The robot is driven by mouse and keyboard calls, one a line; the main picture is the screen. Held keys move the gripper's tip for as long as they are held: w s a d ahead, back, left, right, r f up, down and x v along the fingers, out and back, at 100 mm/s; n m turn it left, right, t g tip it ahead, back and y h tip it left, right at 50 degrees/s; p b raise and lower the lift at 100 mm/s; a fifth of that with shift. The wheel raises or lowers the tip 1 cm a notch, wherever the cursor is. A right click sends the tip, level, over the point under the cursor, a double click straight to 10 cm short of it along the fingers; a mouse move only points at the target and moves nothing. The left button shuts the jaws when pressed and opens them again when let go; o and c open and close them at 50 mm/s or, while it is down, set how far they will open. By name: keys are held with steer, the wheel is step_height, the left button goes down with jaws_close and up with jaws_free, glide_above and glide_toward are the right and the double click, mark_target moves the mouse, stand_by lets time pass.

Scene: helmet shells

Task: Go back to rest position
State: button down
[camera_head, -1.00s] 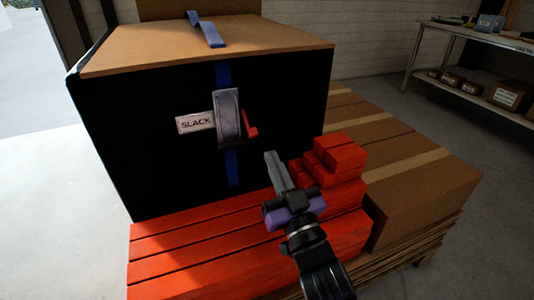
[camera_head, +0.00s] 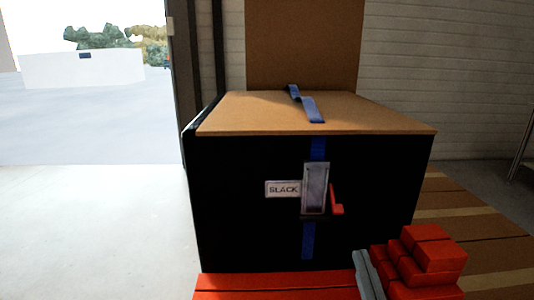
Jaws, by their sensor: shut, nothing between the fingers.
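My gripper (camera_head: 368,272) shows only as grey fingers at the bottom edge, right of centre. It is shut and empty, apart from the ratchet buckle (camera_head: 315,187) and in front of the big black box (camera_head: 240,215). The rest of my arm is below the picture. The buckle sits on the box's front, on a blue strap (camera_head: 307,241), with a red lever (camera_head: 336,202) at its right. A white label (camera_head: 283,189) left of it appears to read SLACK.
A brown lid (camera_head: 250,115) covers the box. Taped cartons (camera_head: 465,225) lie at the right. The floor at left (camera_head: 95,230) is clear, by an open doorway.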

steer(key=s+d+f+g, duration=0.1)
steer(key=s+f+g, duration=0.3)
steer(key=s, duration=0.8)
steer(key=s+f+m+g+h, duration=0.1)
steer(key=s+f, duration=0.6)
steer(key=s, duration=0.5)
steer(key=s+d+f+g, duration=0.1)
steer(key=s+f+g, duration=0.3)
steer(key=s, duration=0.7)
step_height(320, 180, up, 27)
steer(key=t+p, duration=0.1)
steer(key=p, duration=2.7)
steer(key=shift+p, duration=0.3)
